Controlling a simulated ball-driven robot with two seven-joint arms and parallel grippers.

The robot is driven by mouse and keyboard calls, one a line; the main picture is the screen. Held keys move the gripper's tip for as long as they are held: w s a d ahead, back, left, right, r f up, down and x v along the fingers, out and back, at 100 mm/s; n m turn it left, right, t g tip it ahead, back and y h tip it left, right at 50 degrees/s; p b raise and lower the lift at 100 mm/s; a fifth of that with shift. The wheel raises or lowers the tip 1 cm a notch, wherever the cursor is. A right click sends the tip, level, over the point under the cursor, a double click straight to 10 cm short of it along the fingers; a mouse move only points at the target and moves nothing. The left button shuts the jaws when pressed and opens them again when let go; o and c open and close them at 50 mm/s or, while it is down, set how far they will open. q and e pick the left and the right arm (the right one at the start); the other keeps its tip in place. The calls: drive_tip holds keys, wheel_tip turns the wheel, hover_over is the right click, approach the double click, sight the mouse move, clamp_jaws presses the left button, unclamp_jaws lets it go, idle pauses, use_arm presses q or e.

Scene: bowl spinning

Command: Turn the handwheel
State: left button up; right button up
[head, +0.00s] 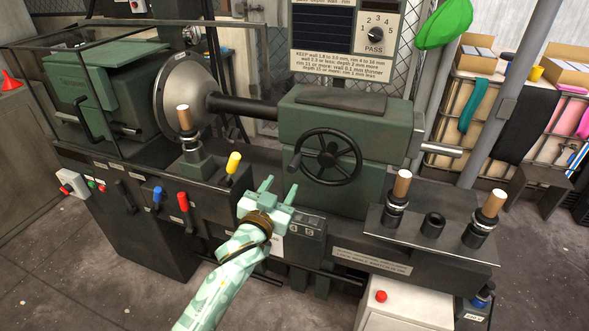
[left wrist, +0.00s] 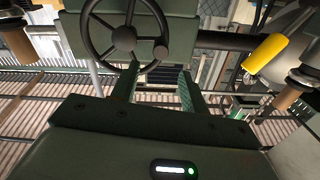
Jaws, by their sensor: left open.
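My left gripper (head: 278,190) is in front of the machine, low and to the left of the wheel. It is open and empty, with its fingers apart. In the left wrist view the wheel (left wrist: 124,38) is beyond the left finger, and its knob (left wrist: 160,52) appears above the gap between my fingers (left wrist: 159,70). No contact with the wheel shows. My right gripper is not in view.
A yellow-topped lever (head: 233,163) and a red lever (head: 184,202) stand left of my gripper. A round metal disc (head: 186,96) is on the spindle. A shelf (head: 420,238) with wooden-handled tools is at the right. A white box with a red button (head: 381,296) stands below.

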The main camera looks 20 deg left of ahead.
sight(291, 170)
use_arm(q)
drive_tip(key=w+b, duration=0.1)
drive_tip(key=w, duration=0.2)
drive_tip(key=w+b, duration=0.1)
drive_tip(key=w, duration=0.5)
drive_tip(key=shift+d+f+b, duration=0.1)
drive_tip(key=shift+f+b, duration=0.2)
drive_tip(key=shift+b, duration=0.1)
drive_tip(key=shift+w+r, duration=0.2)
drive_tip(key=shift+w, duration=0.3)
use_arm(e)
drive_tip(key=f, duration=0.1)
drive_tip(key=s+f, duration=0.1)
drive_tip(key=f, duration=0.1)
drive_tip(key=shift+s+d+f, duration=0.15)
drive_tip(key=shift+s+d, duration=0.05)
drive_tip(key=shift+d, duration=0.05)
use_arm(q)
clamp_jaws()
